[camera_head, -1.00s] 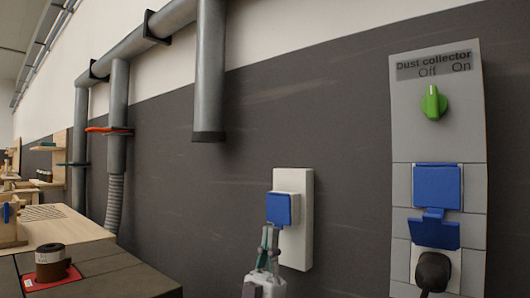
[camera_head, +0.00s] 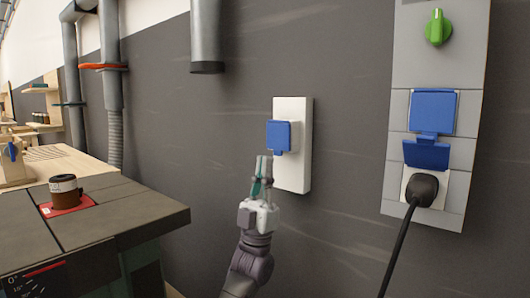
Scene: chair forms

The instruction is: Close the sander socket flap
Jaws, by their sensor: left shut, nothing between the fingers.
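A white wall socket box (camera_head: 293,184) with a square blue flap (camera_head: 279,136) is on the dark wall at the centre. This flap lies over the socket face and looks shut; a small gap cannot be ruled out. My left gripper (camera_head: 263,165) points up just below and left of the flap's lower edge. Its fingers are together and empty; I cannot tell whether they touch the flap. My right gripper is not in view. No label shows which socket is the sander's.
The grey dust collector panel (camera_head: 409,50) at right has a green knob (camera_head: 437,27), a shut blue flap (camera_head: 433,111), and a raised lower flap (camera_head: 427,153) above a black plug (camera_head: 421,189) with a hanging cable. A dark-topped bench (camera_head: 130,215) stands at left.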

